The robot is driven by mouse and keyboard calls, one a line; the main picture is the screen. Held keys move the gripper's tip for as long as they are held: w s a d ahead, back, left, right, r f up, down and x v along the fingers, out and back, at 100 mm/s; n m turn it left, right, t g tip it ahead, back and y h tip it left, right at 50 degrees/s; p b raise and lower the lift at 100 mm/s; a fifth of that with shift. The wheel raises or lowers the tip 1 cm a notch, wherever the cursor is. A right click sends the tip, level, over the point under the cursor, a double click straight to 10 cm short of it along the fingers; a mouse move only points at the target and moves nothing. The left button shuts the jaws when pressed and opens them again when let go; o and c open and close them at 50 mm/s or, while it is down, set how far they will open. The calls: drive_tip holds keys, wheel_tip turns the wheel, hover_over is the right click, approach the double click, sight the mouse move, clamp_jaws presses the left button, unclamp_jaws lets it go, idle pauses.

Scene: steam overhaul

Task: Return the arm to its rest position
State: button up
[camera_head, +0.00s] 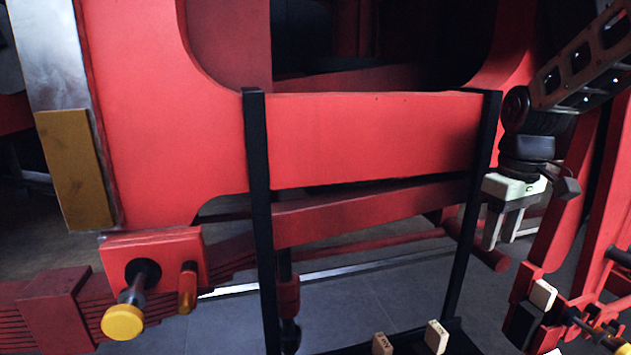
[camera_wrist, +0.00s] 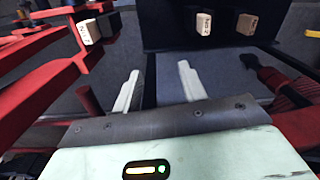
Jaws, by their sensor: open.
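My gripper (camera_head: 502,238) hangs at the right of the head view, with its pale fingers pointing down beside the right black upright post. In the wrist view my gripper (camera_wrist: 158,76) shows two pale fingers apart with nothing between them. The arm comes in from the upper right of the head view and bends down to the wrist. The gripper looks clear of the red frame, though the head view does not show the exact gap to the post.
A red frame (camera_head: 375,140) with black posts (camera_head: 260,220) fills the middle. Small labelled blocks (camera_head: 382,344) (camera_head: 436,336) sit low in front. Another pale block (camera_head: 543,294) is at the lower right. A yellow-capped rod (camera_head: 122,322) sticks out at the lower left.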

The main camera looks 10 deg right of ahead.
drive_tip(key=s+a+f+n, duration=0.1)
drive_tip(key=s+a, duration=0.1)
drive_tip(key=a, duration=0.4)
drive_tip(key=s+a+f+n, duration=0.1)
drive_tip(key=a+f, duration=0.1)
drive_tip(key=a, duration=0.5)
drive_tip(key=s+a+f+n, duration=0.1)
drive_tip(key=s+a+f, duration=0.1)
drive_tip(key=s+a, duration=0.5)
drive_tip(key=s+a+f+n, duration=0.2)
drive_tip(key=s+a+f, duration=0.1)
drive_tip(key=s+a, duration=0.4)
drive_tip(key=shift+s+b, duration=0.45)
drive_tip(key=shift+s, duration=0.7)
